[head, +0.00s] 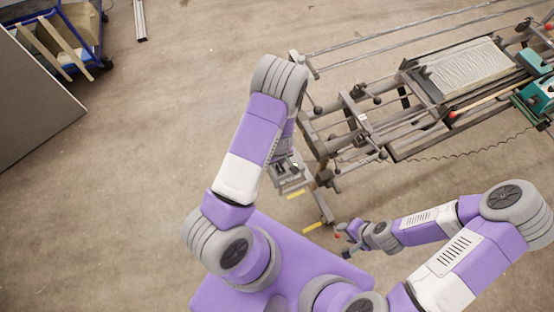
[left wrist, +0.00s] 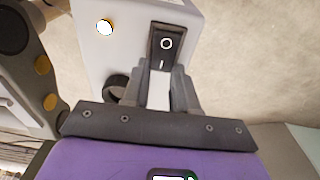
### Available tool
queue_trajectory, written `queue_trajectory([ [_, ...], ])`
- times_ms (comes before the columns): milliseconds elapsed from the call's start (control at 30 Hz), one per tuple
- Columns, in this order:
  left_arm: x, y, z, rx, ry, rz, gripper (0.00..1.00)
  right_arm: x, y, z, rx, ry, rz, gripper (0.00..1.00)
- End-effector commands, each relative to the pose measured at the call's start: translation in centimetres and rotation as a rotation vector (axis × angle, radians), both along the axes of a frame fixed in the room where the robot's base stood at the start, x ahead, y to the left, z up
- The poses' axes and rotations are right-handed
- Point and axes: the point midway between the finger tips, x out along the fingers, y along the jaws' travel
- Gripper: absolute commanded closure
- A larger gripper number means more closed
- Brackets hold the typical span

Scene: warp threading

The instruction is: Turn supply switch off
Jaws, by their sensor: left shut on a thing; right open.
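The supply switch (left wrist: 165,42) is a black rocker marked O and I on a pale grey box (left wrist: 110,40) in the left wrist view. My left gripper (left wrist: 167,72) is at the lower, I-marked end of the rocker, its two fingertips shut on it; the exact contact is partly hidden by the fingers. My right gripper (head: 345,235) is open and apart from the switch, low near the middle of the head view.
The box also has a round white light (left wrist: 105,27) and a dark round part (left wrist: 116,88). The loom frame (head: 330,128) stretches to the upper right. A blue cart (head: 88,66) and a grey panel (head: 35,105) stand at upper left. Floor between is clear.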

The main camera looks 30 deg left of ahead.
Motion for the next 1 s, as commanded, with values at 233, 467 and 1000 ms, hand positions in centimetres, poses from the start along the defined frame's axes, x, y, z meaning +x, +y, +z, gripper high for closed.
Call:
queue_trajectory([
  [233, -0.38, -0.5, 0.13, 0.129, -0.09, -0.003, 1.0, 0.0, -0.01, -0.7, 0.0, 0.0, 0.0, 0.57],
  [467, -0.39, -0.51, 0.32, 0.165, -0.119, 0.0, 1.0, 0.0, 0.0, -0.78, 0.0, 0.0, 0.0, 0.57],
  [1000, -0.37, -0.49, 0.32, 0.164, -0.117, 0.0, 0.47, -0.01, 0.0, -0.76, 0.0, 0.0, 0.0, 0.57],
])
